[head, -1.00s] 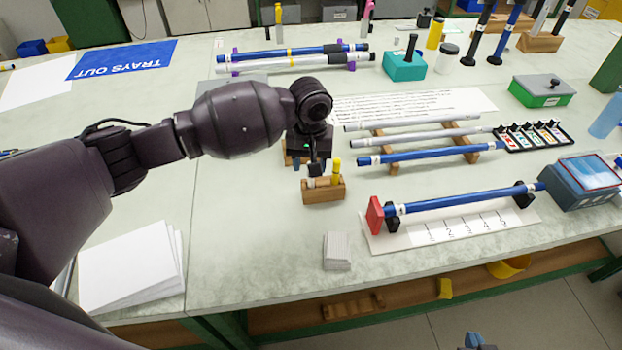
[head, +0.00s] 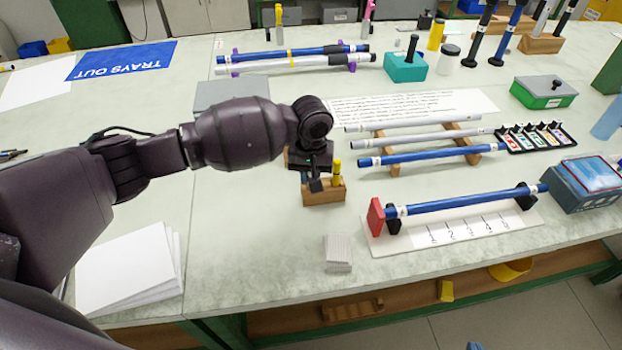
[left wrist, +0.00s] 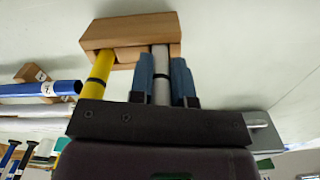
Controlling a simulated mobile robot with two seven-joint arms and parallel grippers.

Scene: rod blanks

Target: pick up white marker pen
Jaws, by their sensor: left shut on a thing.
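A small wooden pen holder (head: 324,196) stands on the bench, and it also shows in the left wrist view (left wrist: 130,27). A yellow marker (head: 336,172) stands in it. The white marker pen (left wrist: 161,72) is beside the yellow one in the left wrist view, its far end at the holder; I cannot tell whether it still sits in its hole. My left gripper (left wrist: 162,80) has its blue fingers closed on both sides of the white pen. In the head view my left wrist hides the pen. Only a blue tip of my right gripper (head: 473,346) shows at the bottom edge.
A grey block (head: 338,252) lies in front of the holder. To the right are a ruled board with a blue rod (head: 460,203) and a rack of rods (head: 420,153). A stack of white paper (head: 128,270) lies at left. Bare bench lies between paper and holder.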

